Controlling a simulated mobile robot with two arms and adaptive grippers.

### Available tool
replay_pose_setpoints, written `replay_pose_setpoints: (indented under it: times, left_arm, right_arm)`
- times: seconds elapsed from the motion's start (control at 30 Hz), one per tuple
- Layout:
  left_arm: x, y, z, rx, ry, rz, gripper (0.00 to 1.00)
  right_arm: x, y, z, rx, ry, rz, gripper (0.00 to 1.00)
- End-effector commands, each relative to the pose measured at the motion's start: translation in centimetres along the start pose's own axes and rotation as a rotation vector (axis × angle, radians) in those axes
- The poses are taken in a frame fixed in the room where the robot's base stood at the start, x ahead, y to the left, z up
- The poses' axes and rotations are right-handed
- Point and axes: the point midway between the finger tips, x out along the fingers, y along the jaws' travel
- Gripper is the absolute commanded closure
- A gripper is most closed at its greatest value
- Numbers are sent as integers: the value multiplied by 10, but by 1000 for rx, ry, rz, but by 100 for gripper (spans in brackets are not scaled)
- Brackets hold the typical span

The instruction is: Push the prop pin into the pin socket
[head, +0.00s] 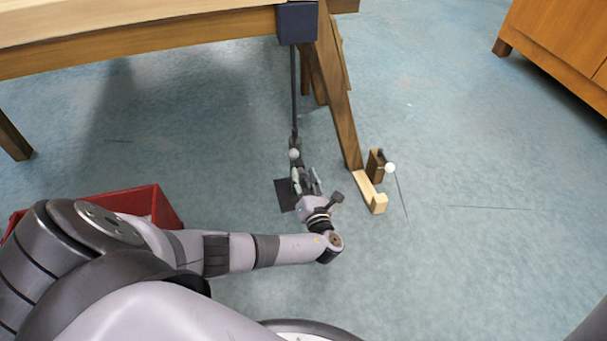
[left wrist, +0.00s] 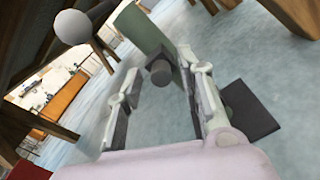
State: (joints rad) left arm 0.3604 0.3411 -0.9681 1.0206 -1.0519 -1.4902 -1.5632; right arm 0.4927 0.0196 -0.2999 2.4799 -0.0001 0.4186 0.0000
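My left gripper (head: 307,180) is low near the floor, at the foot of a dark prop rod (head: 294,90) that hangs from the table corner. In the left wrist view its fingers (left wrist: 160,100) are spread apart with nothing clamped between them. A short dark round knob (left wrist: 160,72), which looks like the prop pin, shows beyond the fingertips against a grey-green post (left wrist: 145,28). It looks apart from both fingers. The pin socket cannot be made out. A white ball (head: 294,154) sits beside the rod's lower end. My right gripper is not in view.
A dark plate (head: 284,196) lies on the floor by my left gripper. A wooden table leg (head: 340,115) and a wooden block (head: 377,202) stand to its right, with another white ball (head: 389,168). A red bin (head: 157,204) is at left. The floor further right is clear.

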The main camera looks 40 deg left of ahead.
Motion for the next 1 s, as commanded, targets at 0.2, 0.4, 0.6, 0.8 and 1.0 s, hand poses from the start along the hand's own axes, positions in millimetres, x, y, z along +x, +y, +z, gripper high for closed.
replay_pose_setpoints:
  times: [0.2, 0.4, 0.6, 0.8, 1.0]
  left_arm:
    - [0, 0, 0, 0, 0, 0, 60]
    - [-5, -1, 0, 0, 1, -2, 60]
    - [-37, -1, -1, -1, 3, -4, 60]
    - [-80, -1, -1, -1, 2, -4, 60]
    - [-110, -1, 0, 0, 1, -2, 60]
  right_arm:
    - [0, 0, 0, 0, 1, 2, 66]
    - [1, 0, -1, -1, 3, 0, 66]
    - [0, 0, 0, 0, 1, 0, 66]
    - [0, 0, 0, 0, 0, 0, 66]
    - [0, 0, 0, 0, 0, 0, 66]
